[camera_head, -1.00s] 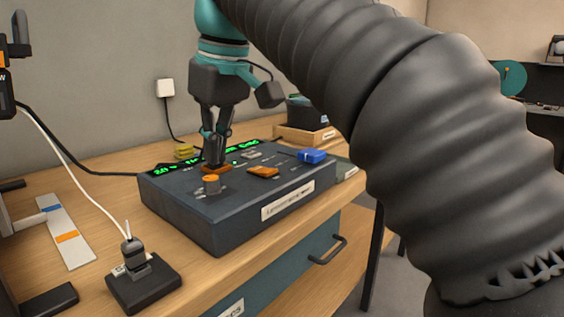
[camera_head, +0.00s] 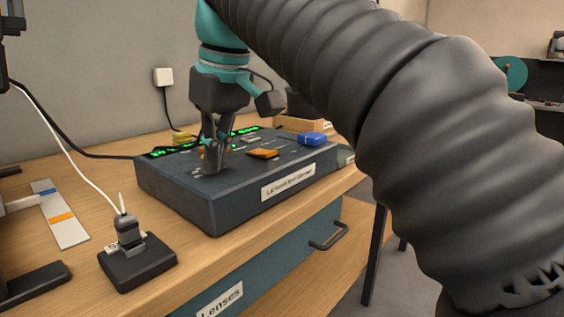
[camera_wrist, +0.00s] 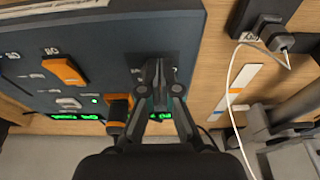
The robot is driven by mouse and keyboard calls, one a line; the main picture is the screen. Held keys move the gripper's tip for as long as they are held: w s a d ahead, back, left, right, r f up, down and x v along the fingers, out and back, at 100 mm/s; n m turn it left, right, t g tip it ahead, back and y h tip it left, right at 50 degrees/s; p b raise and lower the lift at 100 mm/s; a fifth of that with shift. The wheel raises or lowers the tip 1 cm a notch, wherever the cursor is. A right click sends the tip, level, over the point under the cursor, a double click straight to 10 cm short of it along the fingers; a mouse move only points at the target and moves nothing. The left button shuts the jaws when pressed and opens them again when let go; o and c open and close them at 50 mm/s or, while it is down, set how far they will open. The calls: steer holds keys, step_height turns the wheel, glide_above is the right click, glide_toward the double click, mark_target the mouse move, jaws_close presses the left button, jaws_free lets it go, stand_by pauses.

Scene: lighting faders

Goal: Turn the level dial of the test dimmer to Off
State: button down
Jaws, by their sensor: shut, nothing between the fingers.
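The dark console box (camera_head: 225,205) sits on the wooden bench and bears a white label and green displays. My gripper (camera_head: 212,170) points down at its front left corner, where the grey dial with an orange top stood in view earlier. The dial is now hidden behind the fingers. In the wrist view my gripper (camera_wrist: 156,68) has its fingertips together over a dark square plate (camera_wrist: 138,62) with small white marks. I cannot tell whether the fingertips touch the dial, nor read its setting.
An orange fader cap (camera_head: 263,153) and a blue one (camera_head: 312,139) stand on the console; another orange cap (camera_wrist: 118,108) is close beside my fingers. A black socket box (camera_head: 137,262) with a plug and white cable is at front left. A striped strip (camera_head: 60,214) lies on the bench.

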steer(key=shift+w+d+p, duration=0.5)
steer(key=shift+w+p, duration=0.2)
steer(key=shift+p, duration=1.2)
stand_by(0.4)
steer(key=shift+d, duration=0.2)
steer(key=shift+s+d, duration=0.15)
steer(key=shift+d, duration=0.05)
step_height(320, 180, up, 6)
stand_by(0.6)
steer(key=f, duration=0.3)
steer(key=a+f+b, duration=0.1)
steer(key=shift+s+a+f, duration=0.1)
steer(key=shift+s+f, duration=0.05)
steer(key=shift+s, duration=0.25)
steer(key=shift+f+b, duration=0.65)
steer(key=shift+f, duration=0.25)
steer(key=shift+w+a, duration=0.15)
